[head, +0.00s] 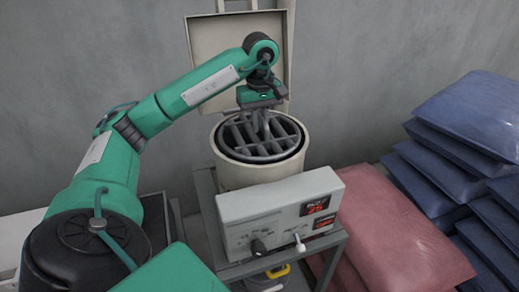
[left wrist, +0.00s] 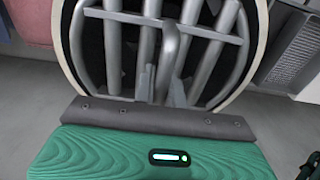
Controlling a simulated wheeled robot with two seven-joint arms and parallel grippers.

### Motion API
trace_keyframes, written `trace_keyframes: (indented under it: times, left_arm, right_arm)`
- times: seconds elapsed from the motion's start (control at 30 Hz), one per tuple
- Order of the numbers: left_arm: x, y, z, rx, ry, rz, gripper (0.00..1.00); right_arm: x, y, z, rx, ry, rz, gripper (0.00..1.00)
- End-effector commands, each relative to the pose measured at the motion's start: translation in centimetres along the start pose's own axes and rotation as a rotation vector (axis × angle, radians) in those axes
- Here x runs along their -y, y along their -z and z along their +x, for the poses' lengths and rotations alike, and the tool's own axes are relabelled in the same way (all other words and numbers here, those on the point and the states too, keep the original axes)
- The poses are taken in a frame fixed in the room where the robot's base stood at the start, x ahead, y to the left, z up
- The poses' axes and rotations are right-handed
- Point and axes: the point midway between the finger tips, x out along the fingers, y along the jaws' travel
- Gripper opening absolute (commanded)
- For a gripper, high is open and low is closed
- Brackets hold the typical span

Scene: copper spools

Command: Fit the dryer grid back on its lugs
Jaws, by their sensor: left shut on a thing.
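The dryer grid (head: 270,144), a round grey metal grid of bars with a raised handle, lies in the mouth of the cream dryer drum (head: 237,178). It also fills the upper part of the left wrist view (left wrist: 114,55). My left gripper (head: 264,112) is directly above the grid, pointing down, and is shut on the grid's handle (left wrist: 172,52). My right gripper is not in view.
The dryer's square lid (head: 215,38) stands open behind the drum. A control box (head: 270,215) with red displays and a lever sits in front on a metal stand (head: 335,246). Blue sacks (head: 470,115) and red sacks (head: 395,230) are stacked on the right.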

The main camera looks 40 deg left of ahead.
Motion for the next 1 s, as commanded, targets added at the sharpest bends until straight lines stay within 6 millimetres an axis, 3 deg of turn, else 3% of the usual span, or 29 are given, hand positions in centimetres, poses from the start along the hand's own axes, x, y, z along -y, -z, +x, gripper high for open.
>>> trace_keyframes:
  times: [0.3, 0.57, 0.8, 1.0]
  left_arm:
    - [0.0, 0.0, 4.1, 0.000, 0.001, 0.000, 0.00]
    - [0.0, 0.0, 5.5, -0.001, 0.001, 0.000, 0.00]
    - [0.0, 0.0, 8.2, 0.000, 0.001, -0.001, 0.00]
    - [-0.1, 0.0, 8.6, -0.001, -0.002, -0.001, 0.00]
  right_arm:
    - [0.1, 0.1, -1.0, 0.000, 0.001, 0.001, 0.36]
    - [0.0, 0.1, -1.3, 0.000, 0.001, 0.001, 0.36]
    - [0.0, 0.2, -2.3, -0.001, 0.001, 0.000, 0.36]
    - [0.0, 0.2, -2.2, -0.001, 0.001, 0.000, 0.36]
